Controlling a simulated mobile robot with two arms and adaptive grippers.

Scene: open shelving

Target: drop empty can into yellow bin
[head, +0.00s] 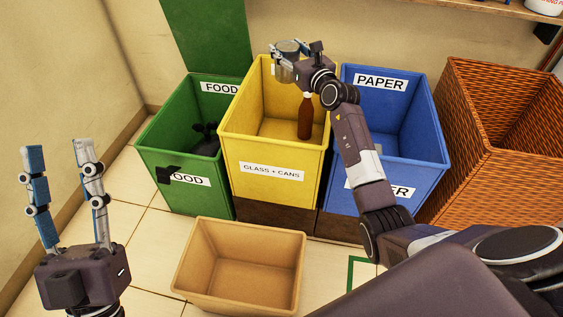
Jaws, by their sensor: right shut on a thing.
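The yellow bin (268,186), labelled "GLASS + CANS", stands between the green and blue bins. My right gripper (285,62) is above the yellow bin's back part, shut on a small grey metallic can (288,47). The gripper's fingers hide part of the can. A brown bottle (305,117) stands upright inside the yellow bin, below my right arm. My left gripper (65,178) is at the far left, open and empty, with its fingers pointing up and apart.
The green "FOOD" bin (160,165) holds dark scraps. The blue "PAPER" bin (420,169) is partly behind my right arm. A wicker basket (493,185) stands at the right. An empty tan box (236,305) is on the floor in front. A shelf (485,9) is at the top right.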

